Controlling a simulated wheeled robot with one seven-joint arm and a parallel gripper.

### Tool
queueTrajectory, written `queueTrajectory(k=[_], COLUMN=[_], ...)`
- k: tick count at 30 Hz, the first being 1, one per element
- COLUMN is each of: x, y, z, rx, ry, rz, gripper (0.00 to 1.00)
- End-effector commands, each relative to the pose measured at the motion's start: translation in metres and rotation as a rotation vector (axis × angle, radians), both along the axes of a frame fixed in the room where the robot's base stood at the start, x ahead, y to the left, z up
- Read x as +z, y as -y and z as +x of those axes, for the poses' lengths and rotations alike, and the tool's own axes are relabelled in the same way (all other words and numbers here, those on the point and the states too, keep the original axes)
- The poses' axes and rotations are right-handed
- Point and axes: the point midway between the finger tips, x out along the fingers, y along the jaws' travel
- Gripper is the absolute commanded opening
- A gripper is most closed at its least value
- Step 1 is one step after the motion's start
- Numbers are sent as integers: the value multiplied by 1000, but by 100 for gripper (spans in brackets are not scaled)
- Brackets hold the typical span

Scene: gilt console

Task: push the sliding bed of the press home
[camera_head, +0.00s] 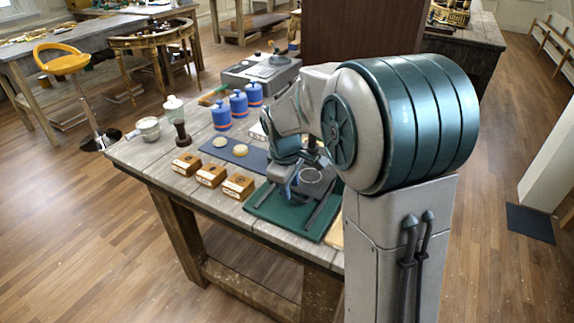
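The press shows in the head view as a green base (272,212) with dark parallel rails (322,212) at the near right of the wooden table (185,208). My arm reaches down from the right and hides much of the press. My gripper (290,188) is low over the green base, close to the rails. Its fingers are small and partly hidden, so I cannot tell whether they are open, shut or touching the bed.
Several small wooden boxes (211,174) stand left of the press, beside a dark blue mat (236,153) with pale discs. Blue bottles (238,103), a dark wooden tool (182,133) and a white pot (148,128) stand further left. A grey machine (260,75) is behind.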

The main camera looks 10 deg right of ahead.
Motion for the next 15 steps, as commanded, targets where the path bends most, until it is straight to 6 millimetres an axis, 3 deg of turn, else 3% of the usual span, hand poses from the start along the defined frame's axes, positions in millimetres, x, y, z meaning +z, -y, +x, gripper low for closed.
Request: queueTrajectory(k=[9, 15], x=[73, 105], y=[-8, -12], z=[-9, -13], rx=[0, 1], ry=[8, 6], rz=[2, 1], gripper=[33, 33])
